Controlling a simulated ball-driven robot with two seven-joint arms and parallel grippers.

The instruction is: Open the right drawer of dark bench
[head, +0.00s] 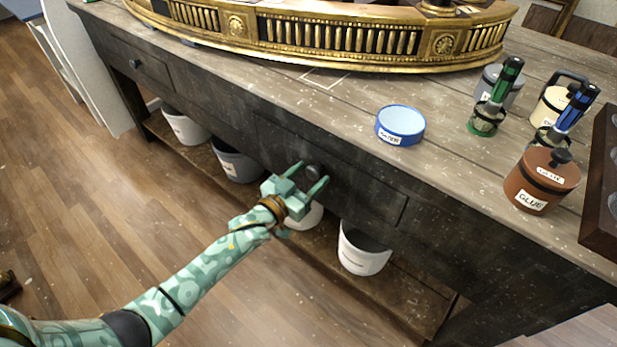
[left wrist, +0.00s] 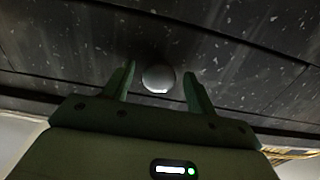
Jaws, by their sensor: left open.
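The dark bench (head: 480,245) has a right drawer (head: 370,193) in its front, which looks shut. The drawer's round dark knob (head: 313,171) shows just beyond my left gripper (head: 308,176). In the left wrist view the knob (left wrist: 158,79) sits between the two spread fingers of the left gripper (left wrist: 158,82), with a gap on each side. The gripper is open and holds nothing. The left drawer (head: 150,68), with its own knob (head: 136,64), also looks shut. My right gripper does not show.
A gilt console piece (head: 330,40) lies along the bench top. A blue-rimmed dish (head: 400,125), a brown glue pot (head: 541,180) and brushes in jars stand at the right. White and grey buckets (head: 365,250) stand on the shelf below. Wooden floor (head: 90,210) is clear at the left.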

